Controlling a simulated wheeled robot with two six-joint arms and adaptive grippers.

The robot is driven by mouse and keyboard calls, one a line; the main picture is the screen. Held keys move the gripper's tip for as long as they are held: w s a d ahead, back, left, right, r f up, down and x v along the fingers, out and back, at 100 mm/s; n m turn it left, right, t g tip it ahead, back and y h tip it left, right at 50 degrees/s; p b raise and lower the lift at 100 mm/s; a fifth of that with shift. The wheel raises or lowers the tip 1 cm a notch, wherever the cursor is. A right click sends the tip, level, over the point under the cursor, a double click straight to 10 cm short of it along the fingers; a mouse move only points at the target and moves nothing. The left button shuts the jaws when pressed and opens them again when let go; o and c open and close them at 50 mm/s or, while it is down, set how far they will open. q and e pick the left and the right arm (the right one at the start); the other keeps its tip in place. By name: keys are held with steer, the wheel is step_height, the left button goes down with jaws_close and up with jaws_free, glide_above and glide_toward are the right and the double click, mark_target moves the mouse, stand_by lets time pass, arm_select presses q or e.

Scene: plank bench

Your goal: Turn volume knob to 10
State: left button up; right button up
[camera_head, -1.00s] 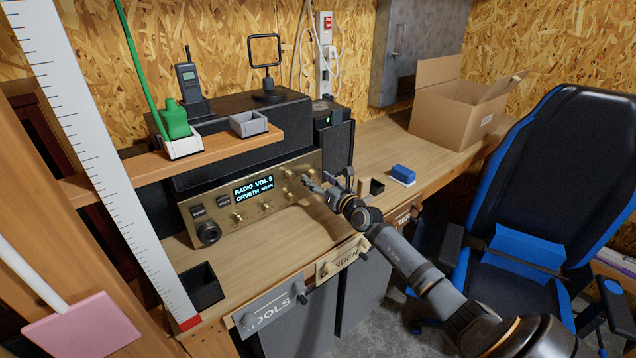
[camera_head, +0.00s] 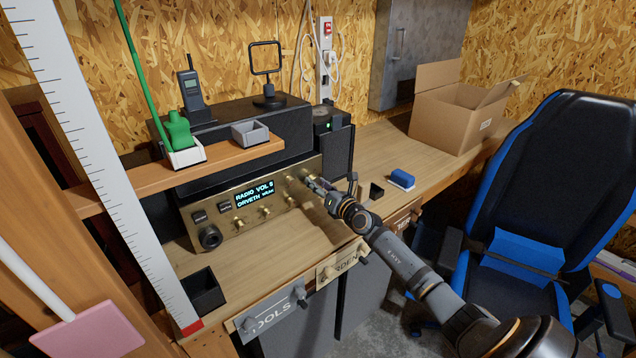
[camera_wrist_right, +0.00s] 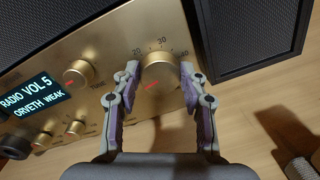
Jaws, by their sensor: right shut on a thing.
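The brass-fronted radio (camera_head: 225,222) stands on the bench. Its lit display (camera_wrist_right: 28,100) reads RADIO VOL 5 and ORVETH WEAK in the wrist view. A large round brass knob (camera_wrist_right: 158,83) sits at the panel's right end, with dial numbers 20, 30 and 40 around its upper edge. A red mark on its face points to the lower left. My right gripper (camera_head: 315,182) is at this knob, one finger on each side, shut on it. The fingers also show in the wrist view (camera_wrist_right: 160,73). My left gripper is not in view.
A smaller brass knob (camera_wrist_right: 78,73) is left of the gripped one, with more small controls below. A dark speaker (camera_wrist_right: 245,35) stands close on the right. A shelf (camera_head: 170,174) overhangs the radio's left part.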

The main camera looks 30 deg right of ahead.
steer(key=shift+m+p, duration=0.9)
steer(key=shift+m, duration=0.9)
steer(key=shift+f, duration=0.1)
steer(key=o, duration=1.1)
steer(key=shift+o, duration=0.2)
steer(key=shift+s+d, duration=0.1)
steer(key=shift+s, duration=0.15)
steer(key=s, duration=1)
steer(key=shift+s+d, duration=0.15)
steer(key=shift+s, duration=0.15)
steer(key=shift+s+r, duration=0.25)
steer(key=shift+s, duration=0.2)
